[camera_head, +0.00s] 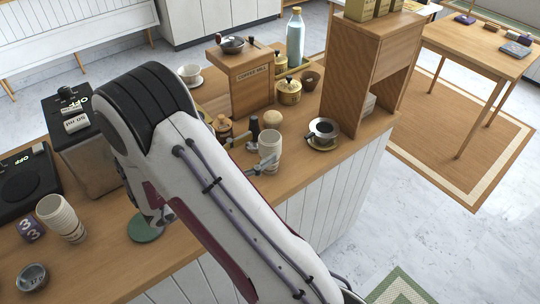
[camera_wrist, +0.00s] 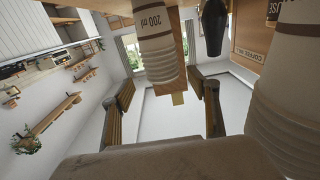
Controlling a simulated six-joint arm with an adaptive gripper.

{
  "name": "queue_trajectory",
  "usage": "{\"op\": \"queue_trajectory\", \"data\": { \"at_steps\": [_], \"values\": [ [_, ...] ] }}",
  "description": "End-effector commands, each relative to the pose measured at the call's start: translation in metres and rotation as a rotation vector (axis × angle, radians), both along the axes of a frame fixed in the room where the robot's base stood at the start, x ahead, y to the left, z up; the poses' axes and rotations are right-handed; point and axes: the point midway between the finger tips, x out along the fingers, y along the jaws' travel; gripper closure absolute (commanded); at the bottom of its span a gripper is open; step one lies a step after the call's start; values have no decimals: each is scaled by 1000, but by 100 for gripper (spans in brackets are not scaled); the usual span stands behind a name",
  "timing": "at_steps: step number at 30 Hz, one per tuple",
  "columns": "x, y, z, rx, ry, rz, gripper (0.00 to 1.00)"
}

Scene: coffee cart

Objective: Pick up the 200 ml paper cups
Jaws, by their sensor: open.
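In the wrist view, a white ribbed paper cup stack (camera_wrist: 155,48) marked "200 ml" stands at top centre. It lines up with the gap between the fingers of my open gripper (camera_wrist: 166,98), at or just beyond the tips. I see no clear contact. In the head view, a white cup stack (camera_head: 270,150) stands on the counter right of my arm, with a grey finger-like part close against its left side. My arm hides most of the gripper there. A second white cup stack (camera_head: 58,216) leans or stands at the far left.
Another ribbed cup stack (camera_wrist: 282,105) is close at the wrist view's right edge. The wooden coffee mill (camera_head: 250,85), a dark cup on a saucer (camera_head: 322,131), a round wooden knob (camera_head: 272,118) and a wooden shelf box (camera_head: 365,65) crowd the counter. The counter's front edge is near.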

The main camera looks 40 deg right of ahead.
Motion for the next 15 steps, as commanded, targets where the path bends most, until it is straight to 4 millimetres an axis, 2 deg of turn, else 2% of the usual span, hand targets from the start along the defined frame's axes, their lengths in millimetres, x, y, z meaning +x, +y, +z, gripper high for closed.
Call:
{"op": "queue_trajectory", "data": {
  "at_steps": [15],
  "values": [
    [5,-44,-3,0,0,-2,40]
  ]
}}
